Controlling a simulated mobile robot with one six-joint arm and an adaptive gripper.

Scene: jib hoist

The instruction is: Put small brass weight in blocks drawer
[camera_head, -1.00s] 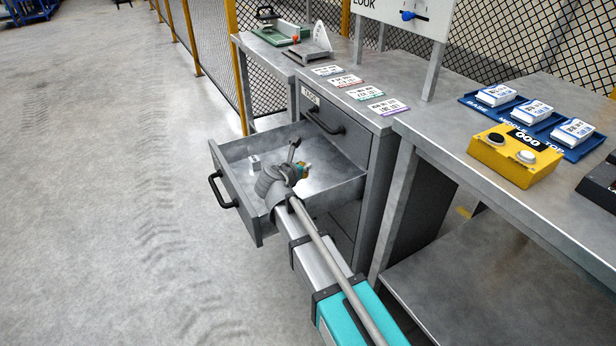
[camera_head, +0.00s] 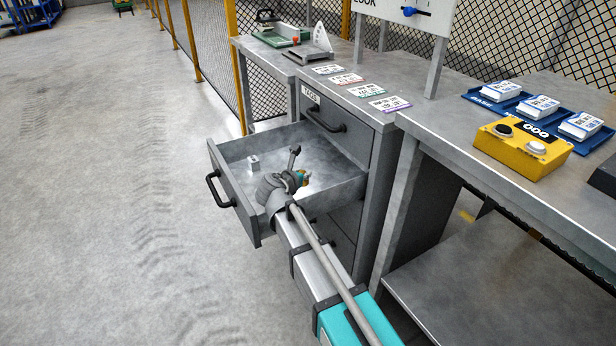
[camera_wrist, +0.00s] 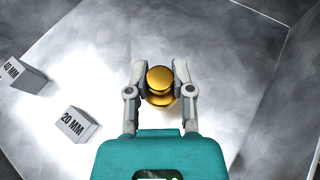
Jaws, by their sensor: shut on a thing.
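The small brass weight (camera_wrist: 160,80) is round and golden, with a knob top over a wider base. In the wrist view my gripper (camera_wrist: 160,76) is shut on it, one finger on each side. The open drawer (camera_head: 233,198) shows its grey metal floor beneath the weight. Whether the weight touches the floor I cannot tell. A 20 MM block (camera_wrist: 76,124) and another marked block (camera_wrist: 22,75) stand in the drawer, left of my gripper. In the head view my gripper (camera_head: 300,178) is over the drawer, and my wrist mostly hides the weight.
A shut drawer marked TAGS (camera_head: 330,120) is just above the open one. The bench top (camera_head: 440,118) holds several label cards, a yellow button box (camera_head: 522,148) and a blue tray (camera_head: 480,98). The floor left of the drawer is clear.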

